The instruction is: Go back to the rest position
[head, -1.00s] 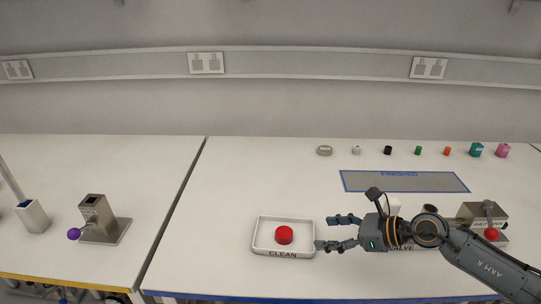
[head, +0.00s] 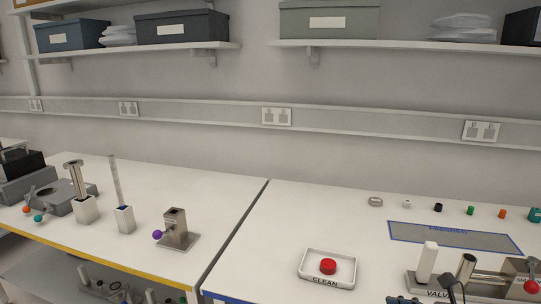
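My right gripper (head: 402,300) shows only as a dark sliver at the bottom edge, right of the tray marked CLEAN (head: 303,269). A dark piece of my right arm stands up beside it in front of the VALVE station. The rest is cut off by the frame, so whether the fingers are open or shut is hidden. My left gripper is not in view. A red round part (head: 328,266) lies in the CLEAN tray, apart from my gripper.
The VALVE station (head: 426,265) has a white block, a metal tube and a red-knobbed lever. A blue-edged FINISHED mat (head: 455,236) lies behind it, with several small coloured parts behind that. The left bench holds a purple-knobbed metal block (head: 175,232) and white holders (head: 125,219). Shelves hang above.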

